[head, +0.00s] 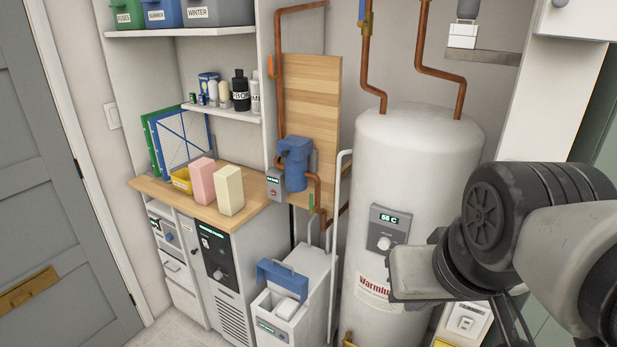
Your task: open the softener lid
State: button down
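The softener (283,323) is a low pale box with a small display, on the floor left of the tank. Its blue lid (284,273) appears raised and tilted at the back of the box top. A pale block shape shows in the opening in front of it. My gripper (508,322) is at the lower right, well to the right of the softener and apart from it. Only thin dark parts of it show below my arm, partly cut by the bottom edge. Its fingers are not clear enough to show open or shut.
A white tank (410,160) stands between the softener and my arm. A white pipe (337,220) runs beside the softener. Left is a wooden counter (240,207) with pink (201,182) and cream (229,190) cartons. A grey door (45,180) is at far left.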

aim_at(297, 283)
jog(key=i+j+z, duration=0.1)
jog(key=z, duration=0.3)
jog(key=j+z, duration=0.6)
jog(key=z, duration=0.15)
jog(key=j+z, duration=0.15)
jog(key=j, duration=0.65)
jog(key=k+j+z, duration=0.15)
jog(key=j, duration=0.65)
